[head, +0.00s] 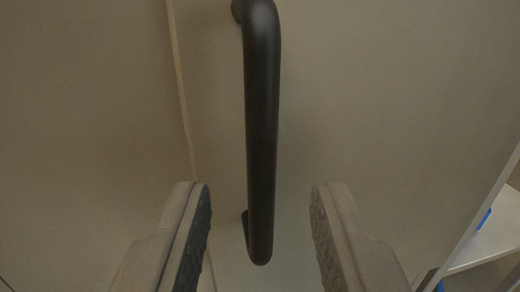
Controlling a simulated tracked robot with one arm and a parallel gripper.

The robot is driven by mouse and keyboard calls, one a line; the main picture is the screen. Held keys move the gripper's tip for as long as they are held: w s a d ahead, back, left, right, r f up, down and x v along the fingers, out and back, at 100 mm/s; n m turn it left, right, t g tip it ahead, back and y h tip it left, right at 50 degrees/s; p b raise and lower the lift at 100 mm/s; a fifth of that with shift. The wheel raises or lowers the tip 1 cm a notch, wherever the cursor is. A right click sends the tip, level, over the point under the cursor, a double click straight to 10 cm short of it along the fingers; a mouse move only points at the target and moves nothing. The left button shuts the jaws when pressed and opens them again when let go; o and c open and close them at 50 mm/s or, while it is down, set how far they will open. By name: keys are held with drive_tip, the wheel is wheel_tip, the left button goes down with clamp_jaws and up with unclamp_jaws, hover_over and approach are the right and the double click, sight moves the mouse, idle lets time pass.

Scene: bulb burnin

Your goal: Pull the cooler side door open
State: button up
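A black bar handle (262,120) runs nearly upright down the middle of the head view. It is fixed to a plain grey-beige door panel (370,100) by mounts at its top and bottom. A narrow pale seam (178,70) runs down the panel face to the left of the handle. My gripper (261,198) is open, with one finger on each side of the handle's lower part. Clear gaps show between the handle and both textured finger pads. I cannot tell how far the handle reaches in between the fingers in depth.
Another flat panel (80,100) lies to the left of the seam. At the lower right, past the panel's edge, a white shelf (490,240) shows with a small blue item (485,218) on it.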

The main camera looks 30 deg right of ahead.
drive_tip(key=shift+x, duration=0.85)
drive_tip(key=shift+c, duration=0.3)
clamp_jaws()
drive_tip(key=shift+a, duration=0.1)
drive_tip(key=shift+s, duration=0.1)
